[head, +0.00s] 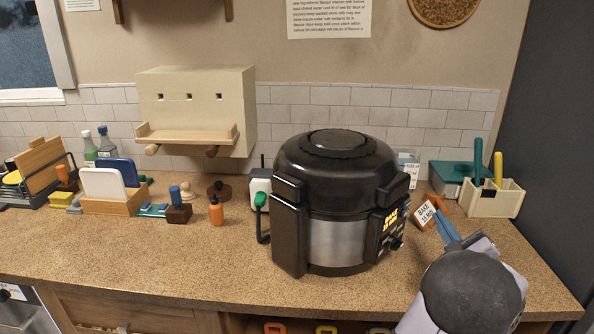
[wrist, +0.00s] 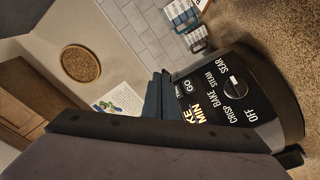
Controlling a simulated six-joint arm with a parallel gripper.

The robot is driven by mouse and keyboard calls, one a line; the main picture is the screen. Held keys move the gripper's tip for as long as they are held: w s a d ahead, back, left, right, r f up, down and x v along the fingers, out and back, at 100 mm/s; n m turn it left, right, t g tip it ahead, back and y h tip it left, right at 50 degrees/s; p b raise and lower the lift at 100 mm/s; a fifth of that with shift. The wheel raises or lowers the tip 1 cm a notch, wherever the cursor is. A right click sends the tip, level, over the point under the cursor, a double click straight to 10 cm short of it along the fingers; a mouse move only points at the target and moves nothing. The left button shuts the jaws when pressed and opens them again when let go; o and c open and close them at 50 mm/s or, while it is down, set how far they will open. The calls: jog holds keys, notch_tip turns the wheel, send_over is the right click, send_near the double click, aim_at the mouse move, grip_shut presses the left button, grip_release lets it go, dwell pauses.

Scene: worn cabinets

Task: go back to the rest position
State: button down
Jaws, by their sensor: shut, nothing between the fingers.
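My gripper (head: 447,230) is at the right front of the counter, just right of the black multicooker (head: 338,243). Its blue fingers are shut and hold nothing. In the wrist view the fingers (wrist: 158,94) show beside the cooker's control panel (wrist: 215,100); I cannot tell whether they touch it. The panel carries a dial (wrist: 236,82) with the words SEAR, STEAM, BAKE, CRISP and OFF, a GO button (wrist: 188,86) and a lit yellow display, partly hidden. The cooker's lid is down.
A cream caddy (head: 495,203) and a teal box (head: 450,180) are at the back right. A cream wall box (head: 195,105) hangs at left. The counter's front left (head: 150,250) is clear.

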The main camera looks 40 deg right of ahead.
notch_tip(320, 180, up, 6)
jog(key=w+d+f+m+g+p, duration=0.1)
jog(key=d+m+g+p, duration=0.25)
jog(key=g+p, duration=0.45)
jog(key=w+a+r+m+g+y+p, duration=0.1)
jog(key=w+a+g+y+p, duration=0.2)
jog(key=a, duration=0.6)
jog(key=w+a+m+y+p, duration=0.1)
jog(key=w+a+y+p, duration=0.25)
jog(key=a, duration=0.45)
jog(key=w+a+f+y+b, duration=0.1)
jog(key=w+a+f+b, duration=0.1)
jog(key=w+a+f, duration=0.3)
jog(key=a+f+y+b, duration=0.1)
jog(key=a+f, duration=0.2)
jog(key=a, duration=0.5)
jog(key=s+a+f+n+g+y+b, duration=0.1)
jog(key=s+a+f+b, duration=0.1)
jog(key=a+f, duration=0.3)
jog(key=s+a+f+n+g+y+b, duration=0.1)
jog(key=a+f, duration=0.4)
jog(key=a, duration=0.8)
jog(key=s+a+f+n+g+y+b, duration=0.1)
jog(key=s+a+f+n+y+b, duration=0.1)
jog(key=a, duration=0.8)
notch_tip(320, 180, down, 4)
jog(key=shift+s+r+b, duration=0.25)
jog(key=shift+s+b, duration=0.4)
jog(key=shift+b, duration=0.5)
